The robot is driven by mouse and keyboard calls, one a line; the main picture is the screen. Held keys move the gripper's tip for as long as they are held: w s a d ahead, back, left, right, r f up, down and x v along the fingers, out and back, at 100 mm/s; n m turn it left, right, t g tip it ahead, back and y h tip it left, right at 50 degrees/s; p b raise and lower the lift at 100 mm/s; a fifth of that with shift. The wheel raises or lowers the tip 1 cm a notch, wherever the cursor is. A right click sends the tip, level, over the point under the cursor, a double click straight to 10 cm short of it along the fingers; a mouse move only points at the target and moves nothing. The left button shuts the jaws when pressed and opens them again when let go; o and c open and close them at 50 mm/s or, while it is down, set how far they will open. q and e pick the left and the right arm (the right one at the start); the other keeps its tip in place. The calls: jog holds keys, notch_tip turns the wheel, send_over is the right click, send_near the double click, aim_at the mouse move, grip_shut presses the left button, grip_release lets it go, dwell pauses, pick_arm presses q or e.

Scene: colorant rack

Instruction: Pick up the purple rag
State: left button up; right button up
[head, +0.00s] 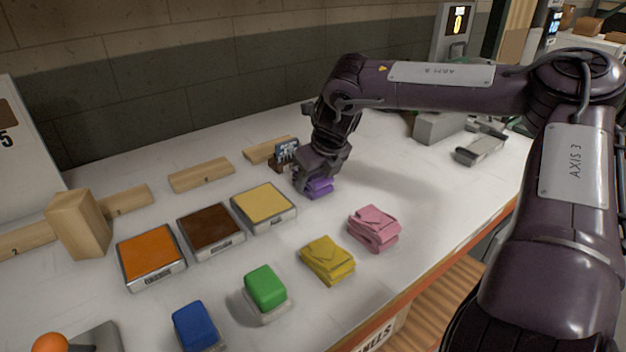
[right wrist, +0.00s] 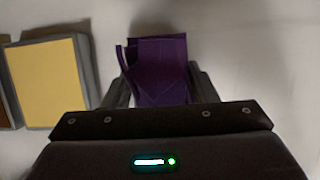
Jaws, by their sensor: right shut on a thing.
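The purple rag (head: 319,187) is a small folded cloth on the white table, to the right of the yellow tray. My right gripper (head: 312,182) reaches down over it and is shut on it. In the right wrist view the purple rag (right wrist: 160,70) sits between the two fingers of my right gripper (right wrist: 158,88). Part of the rag is hidden behind the gripper in the head view. I cannot tell whether it is clear of the table. My left gripper is not in view.
Yellow (head: 264,204), brown (head: 210,230) and orange (head: 151,255) trays stand to the left. A pink rag (head: 373,228) and a yellow rag (head: 327,260) lie nearer the front edge. Green (head: 265,288) and blue (head: 195,325) blocks stand in front. A wooden block (head: 79,225) stands at far left.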

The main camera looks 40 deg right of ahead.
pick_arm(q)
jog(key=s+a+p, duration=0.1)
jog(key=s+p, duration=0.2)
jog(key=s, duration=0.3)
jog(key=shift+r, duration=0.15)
pick_arm(e)
notch_tip(320, 180, up, 28)
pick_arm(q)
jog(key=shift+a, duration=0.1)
